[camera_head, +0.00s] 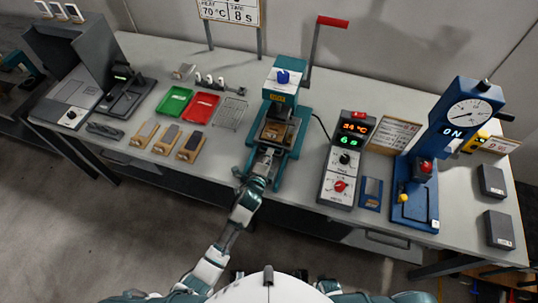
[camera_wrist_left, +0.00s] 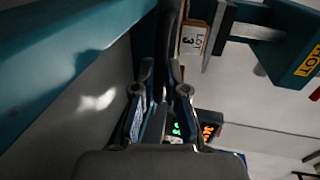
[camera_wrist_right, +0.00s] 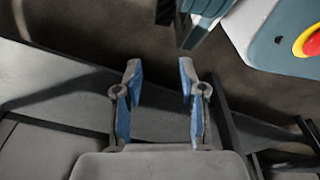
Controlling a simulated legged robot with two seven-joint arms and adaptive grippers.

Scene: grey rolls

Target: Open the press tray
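The teal press (camera_head: 283,88) stands in the middle of the bench, with a yellow HOT label and a raised red lever (camera_head: 333,21). Its tray (camera_head: 274,133) sits low at the front, holding a brownish block with a tag. My left gripper (camera_head: 266,158) is at the tray's front, below the press head. In the left wrist view, the fingers (camera_wrist_left: 163,72) stand close on both sides of a dark bar (camera_wrist_left: 168,35), which looks like the tray handle; they appear shut on it. The LOT 3 tag (camera_wrist_left: 193,38) shows beside it. My right gripper (camera_wrist_right: 160,80) is open and empty, off the bench.
A control box (camera_head: 345,160) reading 34 °C stands right of the press. Green (camera_head: 174,102) and red (camera_head: 202,107) trays and a wire rack (camera_head: 231,113) lie left. A blue gauge press (camera_head: 440,150) stands further right. The floor in front is clear.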

